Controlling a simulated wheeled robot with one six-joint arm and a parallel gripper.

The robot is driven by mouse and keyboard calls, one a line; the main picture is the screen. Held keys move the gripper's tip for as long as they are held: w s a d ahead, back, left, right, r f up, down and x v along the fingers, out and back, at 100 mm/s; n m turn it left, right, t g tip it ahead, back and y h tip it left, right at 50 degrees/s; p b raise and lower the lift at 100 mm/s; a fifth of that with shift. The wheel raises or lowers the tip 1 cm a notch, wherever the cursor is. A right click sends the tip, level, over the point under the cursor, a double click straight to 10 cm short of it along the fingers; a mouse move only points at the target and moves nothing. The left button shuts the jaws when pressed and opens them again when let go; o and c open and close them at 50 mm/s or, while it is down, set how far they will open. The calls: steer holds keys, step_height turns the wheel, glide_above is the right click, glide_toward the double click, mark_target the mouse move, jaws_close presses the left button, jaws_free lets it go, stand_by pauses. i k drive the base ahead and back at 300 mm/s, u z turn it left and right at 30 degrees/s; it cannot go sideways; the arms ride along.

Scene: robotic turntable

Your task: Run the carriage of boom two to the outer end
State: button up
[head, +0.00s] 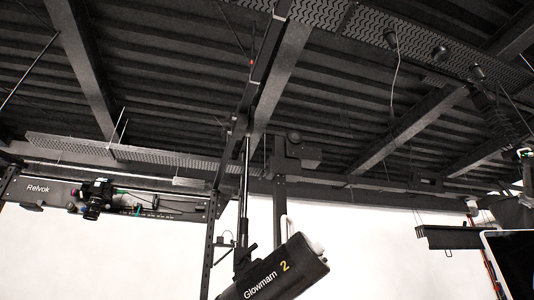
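A lamp head (275,272) marked "Glowmarn" with a yellow "2" hangs tilted at the bottom centre of the head view. It hangs from thin dark upright poles (243,185). Above it a long dark boom (262,65) runs from the top edge down towards the centre, with a small red spot on it. A dark block at the top of the poles (240,124) may be the carriage, but I cannot tell its exact outline. My gripper is not in view.
A "Relvok" bar (130,196) carrying a camera (95,198) is at the left. A dark upright post (279,215) stands behind the lamp. At the right are a dark bracket (450,237) and a white-edged screen (510,262). Ceiling beams cross above.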

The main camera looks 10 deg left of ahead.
mark_target(245, 123)
steer(key=k, duration=0.6)
steer(key=u, duration=0.9)
steer(key=i, duration=0.5)
steer(key=z, duration=0.05)
